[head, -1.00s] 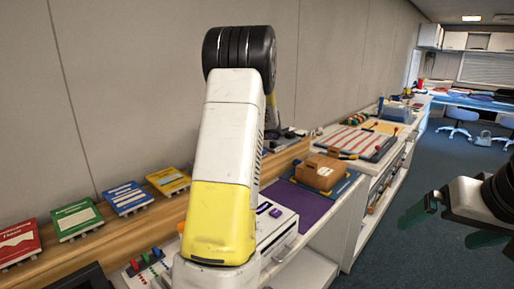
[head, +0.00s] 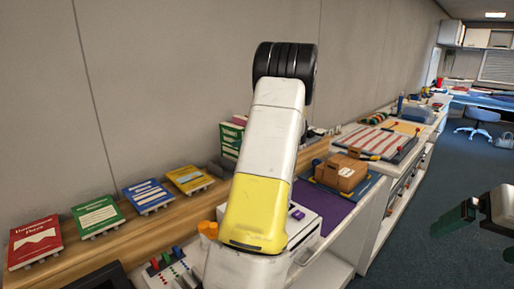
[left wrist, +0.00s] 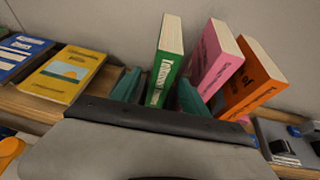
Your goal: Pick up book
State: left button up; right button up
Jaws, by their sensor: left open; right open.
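A green book (left wrist: 167,58) stands upright on the wooden shelf in the left wrist view, its lettered spine toward me. My left gripper (left wrist: 158,92) is open, with one teal finger on each side of the green book. I cannot tell whether either finger touches it. A pink book (left wrist: 215,57) and an orange book (left wrist: 250,83) lean to its right. In the head view the green book (head: 231,138) shows beside my left arm, which hides the left gripper. My right gripper (head: 457,222) is open and empty over the floor at the right.
Red (head: 35,240), green (head: 97,215), blue (head: 148,196) and yellow (head: 189,179) flat books lie along the shelf (head: 75,265) by the wall. A brown box (head: 341,172) sits further along the counter. The floor (head: 400,260) at right is clear.

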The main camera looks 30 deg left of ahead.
pick_arm(q)
jog(key=x, duration=0.7)
jog(key=shift+w, duration=0.1)
grip_shut()
